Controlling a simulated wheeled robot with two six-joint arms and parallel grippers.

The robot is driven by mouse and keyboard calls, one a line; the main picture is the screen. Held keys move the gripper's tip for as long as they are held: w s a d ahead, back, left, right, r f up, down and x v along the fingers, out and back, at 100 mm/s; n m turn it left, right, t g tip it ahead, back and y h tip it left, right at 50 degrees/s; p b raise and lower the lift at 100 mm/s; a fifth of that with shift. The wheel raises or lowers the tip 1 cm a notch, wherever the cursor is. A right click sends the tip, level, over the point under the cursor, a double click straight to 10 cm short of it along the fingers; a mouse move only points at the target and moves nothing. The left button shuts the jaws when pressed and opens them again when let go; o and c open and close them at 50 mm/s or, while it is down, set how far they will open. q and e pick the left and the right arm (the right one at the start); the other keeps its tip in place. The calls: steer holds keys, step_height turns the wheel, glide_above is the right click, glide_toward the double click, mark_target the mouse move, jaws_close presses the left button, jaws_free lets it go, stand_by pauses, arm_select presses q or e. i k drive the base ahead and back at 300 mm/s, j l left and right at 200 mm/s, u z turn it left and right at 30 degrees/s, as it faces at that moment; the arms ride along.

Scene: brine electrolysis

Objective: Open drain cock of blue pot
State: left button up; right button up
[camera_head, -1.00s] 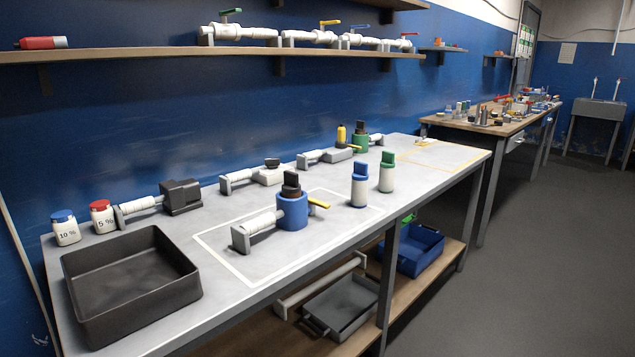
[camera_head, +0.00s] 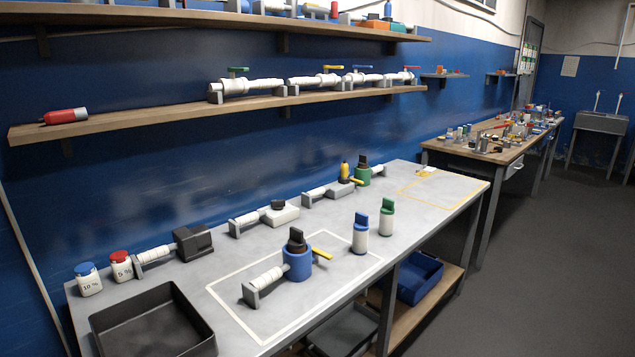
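The blue pot (camera_head: 297,265) stands upright inside the white outlined rectangle on the grey bench, with a black top (camera_head: 296,241). A yellow lever (camera_head: 322,253), which looks like its drain cock handle, sticks out on its right side. A white ribbed handle with a grey end bracket (camera_head: 262,284) extends from its left side. I cannot tell from here whether the cock is open or shut. Neither of my grippers is in view.
A blue-capped bottle (camera_head: 360,234) and a green-capped bottle (camera_head: 387,218) stand right of the pot. A black tray (camera_head: 152,324) is at the front left. Along the back are two small jars (camera_head: 121,266), a black box (camera_head: 193,242) and a green pot (camera_head: 363,175).

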mark_target(322, 254)
steer(key=u, duration=0.45)
steer(key=i+l+u, duration=0.45)
steer(key=l, duration=0.15)
steer(key=i+l+u, duration=0.35)
steer(key=l+u, duration=0.15)
steer(key=l, duration=0.25)
steer(key=i+l, duration=0.15)
steer(key=l, duration=0.2)
steer(key=i+l, duration=0.1)
steer(key=l, duration=0.25)
steer(key=i+l, duration=0.15)
steer(key=l, duration=0.2)
